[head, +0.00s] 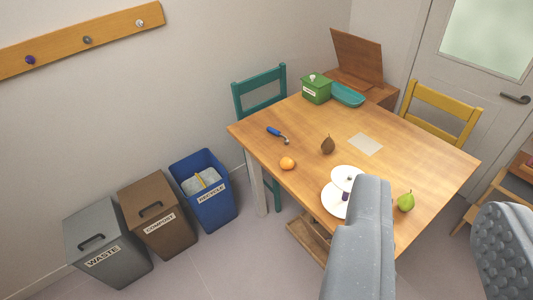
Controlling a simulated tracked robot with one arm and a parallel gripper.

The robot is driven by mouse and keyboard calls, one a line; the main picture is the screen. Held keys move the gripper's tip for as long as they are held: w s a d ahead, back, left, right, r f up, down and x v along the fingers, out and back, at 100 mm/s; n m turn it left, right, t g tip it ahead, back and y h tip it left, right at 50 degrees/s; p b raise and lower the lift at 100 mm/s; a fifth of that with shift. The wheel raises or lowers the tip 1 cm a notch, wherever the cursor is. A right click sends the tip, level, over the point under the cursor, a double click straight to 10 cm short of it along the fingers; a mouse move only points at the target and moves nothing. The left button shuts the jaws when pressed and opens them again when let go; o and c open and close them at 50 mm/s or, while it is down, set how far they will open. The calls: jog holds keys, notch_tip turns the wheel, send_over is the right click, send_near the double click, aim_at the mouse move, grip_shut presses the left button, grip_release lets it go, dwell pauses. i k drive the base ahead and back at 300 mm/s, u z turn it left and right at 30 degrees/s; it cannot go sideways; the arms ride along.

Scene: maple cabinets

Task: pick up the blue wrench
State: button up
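The blue wrench (274,132) lies on the wooden table (310,120), near its left edge. It has a blue handle and a small grey metal end pointing down and right. My gripper (432,198) shows at the lower right as two grey, widely spaced fingers, one with a studded inner pad. It is open, with nothing held between the fingers. It is well apart from the wrench, which lies up and left of it. The left finger hides part of the table's front and part of a white tiered stand.
Bins (204,190) stand left.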

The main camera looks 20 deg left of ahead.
aim_at(275, 132)
jog(key=u, duration=1.2)
jog(key=i, duration=1.1)
jog(key=u, duration=0.3)
jog(key=i, duration=1.25)
jog(key=z, duration=0.55)
jog(key=i, duration=0.45)
jog(key=z, duration=0.45)
